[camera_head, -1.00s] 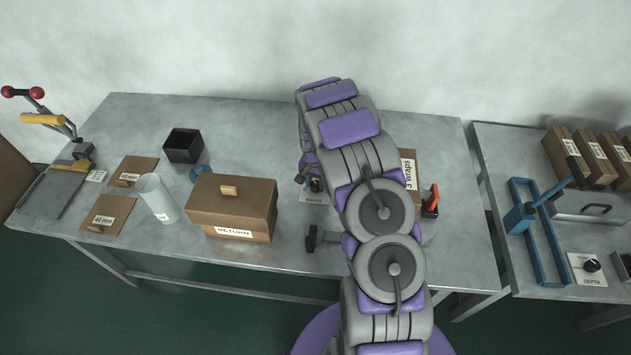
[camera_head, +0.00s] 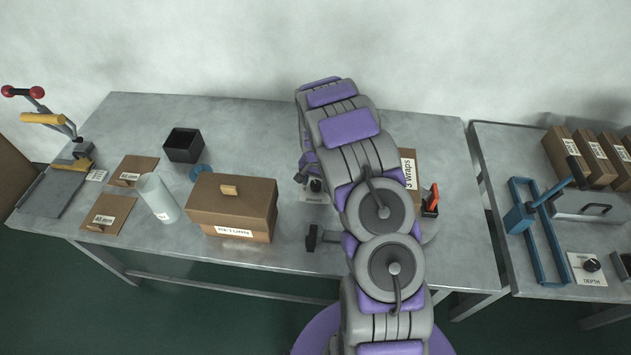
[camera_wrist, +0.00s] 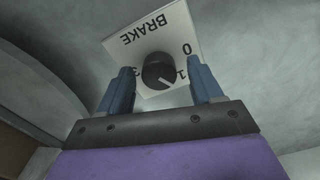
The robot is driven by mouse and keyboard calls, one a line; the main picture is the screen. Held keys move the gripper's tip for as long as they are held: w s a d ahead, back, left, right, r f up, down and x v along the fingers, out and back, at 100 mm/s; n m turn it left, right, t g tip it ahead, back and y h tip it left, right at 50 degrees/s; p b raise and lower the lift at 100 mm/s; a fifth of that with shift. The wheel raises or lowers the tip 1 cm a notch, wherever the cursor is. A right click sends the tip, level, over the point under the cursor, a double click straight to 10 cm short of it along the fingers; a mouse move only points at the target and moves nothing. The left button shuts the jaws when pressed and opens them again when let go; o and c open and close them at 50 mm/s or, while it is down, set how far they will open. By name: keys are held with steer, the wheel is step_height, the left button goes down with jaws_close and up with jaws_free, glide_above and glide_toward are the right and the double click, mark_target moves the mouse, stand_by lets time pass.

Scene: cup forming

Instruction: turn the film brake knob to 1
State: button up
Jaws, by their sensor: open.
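The black film brake knob (camera_wrist: 158,70) sits on a white plate (camera_wrist: 150,38) marked BRAKE, upside down in the wrist view. Its white pointer line faces lower right, a little below the 1; the 0 is above the 1 and a partly covered 3 is at left. My gripper (camera_wrist: 160,66) is open, with one blue finger on each side of the knob. Gaps show between fingers and knob, so I see no grip. In the head view the knob (camera_head: 316,185) shows just left of my arm, which hides most of the gripper.
A brown RETURN box (camera_head: 232,206) stands left of the knob. A brown box marked 3 wraps (camera_head: 408,168) and a red-handled part (camera_head: 431,200) are right of my arm. A dark clamp-like part (camera_head: 313,238) is in front. A second table (camera_head: 500,155) stands at right.

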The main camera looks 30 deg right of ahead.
mark_target(316, 183)
step_height(316, 183, up, 17)
steer(key=p, duration=0.2)
stand_by(0.4)
steer(key=shift+r, duration=0.2)
